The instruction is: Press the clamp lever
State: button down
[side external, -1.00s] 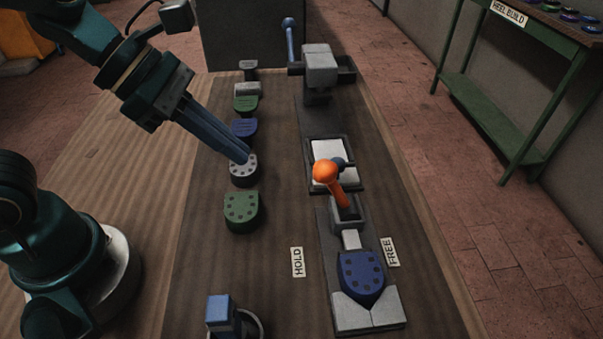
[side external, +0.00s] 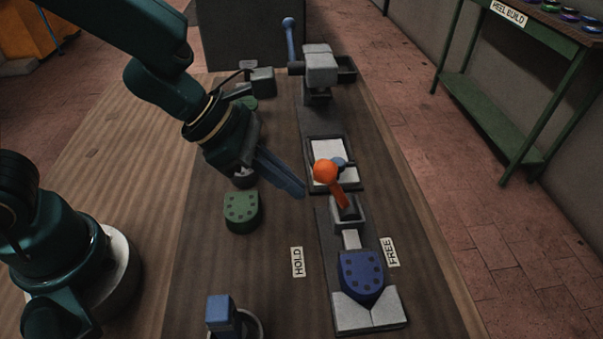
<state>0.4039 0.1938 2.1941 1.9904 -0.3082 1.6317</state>
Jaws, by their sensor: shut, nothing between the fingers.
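The clamp lever (side external: 339,194) has an orange ball knob (side external: 325,172) and stands up from a grey clamp block (side external: 348,212) on the press strip. It leans toward the upper left in the picture. A blue heel piece (side external: 361,272) sits below the clamp, between the white rod and the pale V-shaped block (side external: 368,309). My gripper (side external: 301,192) is shut and empty. Its fingertips are just left of the orange knob, apart from it in the picture; their height is hard to tell.
HOLD (side external: 297,262) and FREE (side external: 391,252) labels flank the clamp. A green heel piece (side external: 241,210) lies left of the strip; my arm hides others behind it. A grey press head (side external: 320,68) with a blue lever (side external: 289,38) stands at the back. A blue post (side external: 222,313) stands at the front.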

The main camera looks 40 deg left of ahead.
aim_at(336, 188)
jog(key=shift+w+d+r, duration=0.3)
jog(key=shift+d, duration=0.2)
jog(key=shift+w+d+r, duration=0.25)
jog(key=shift+w+d, duration=0.05)
jog(key=shift+d, duration=0.2)
